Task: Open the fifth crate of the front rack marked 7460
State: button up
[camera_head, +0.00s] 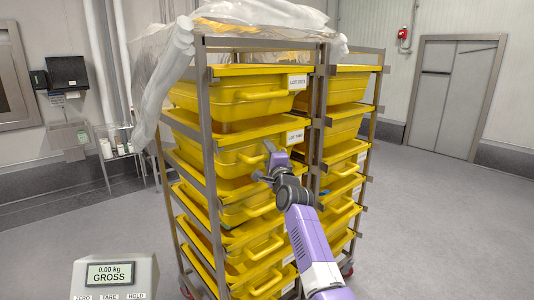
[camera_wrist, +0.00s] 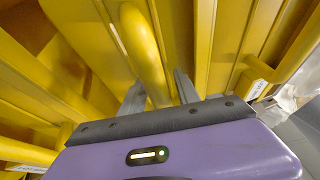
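The front rack (camera_head: 207,150) holds a column of yellow crates; the visible ones look closed. Its top crate (camera_head: 235,97) and the crate below (camera_head: 222,157) carry white labels on the right; the lower label (camera_head: 295,137) is too small to read surely. My gripper (camera_head: 264,163) is at the front of this second crate from the top, partly hiding its handle. In the wrist view a yellow handle (camera_wrist: 143,50) passes between my two fingers (camera_wrist: 159,88). The fingers stand apart on either side of it; a small gap seems to show at the right finger. Lower crates (camera_head: 265,250) are partly behind my arm.
A second rack (camera_head: 379,90) of yellow crates stands close on the right. Clear plastic wrap (camera_head: 165,70) drapes over the top left. A scale display (camera_head: 113,272) is at the lower left, a wire stand (camera_head: 120,150) by the left wall. The floor at right is clear.

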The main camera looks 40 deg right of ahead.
grip_shut()
jog(key=shift+f, duration=0.1)
dwell(1.1)
